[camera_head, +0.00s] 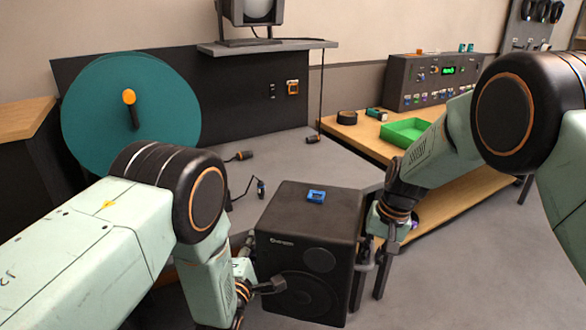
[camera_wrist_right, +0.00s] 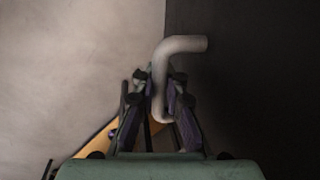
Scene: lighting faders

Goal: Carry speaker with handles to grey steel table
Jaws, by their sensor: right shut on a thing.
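The speaker (camera_head: 300,225) is a black box with round cones and a small label on its front. It is upright between my two arms. My right gripper (camera_head: 375,245) is at its right side. In the right wrist view, the right gripper (camera_wrist_right: 160,115) is shut on a grey bent handle (camera_wrist_right: 182,45) beside the speaker's dark side (camera_wrist_right: 260,90). My left gripper (camera_head: 255,285) is at the speaker's left front edge; its grip is not clear. A grey tabletop (camera_head: 285,158), apparently the grey steel table, lies behind the speaker. The speaker's underside is hidden.
A small blue item (camera_head: 316,196) lies on the speaker's top. A teal disc (camera_head: 105,115) stands at the left of the grey top, before a dark panel (camera_head: 230,100). A wooden bench (camera_head: 350,132) with a green tray (camera_head: 405,131) is on the right. Floor (camera_head: 480,260) is clear at lower right.

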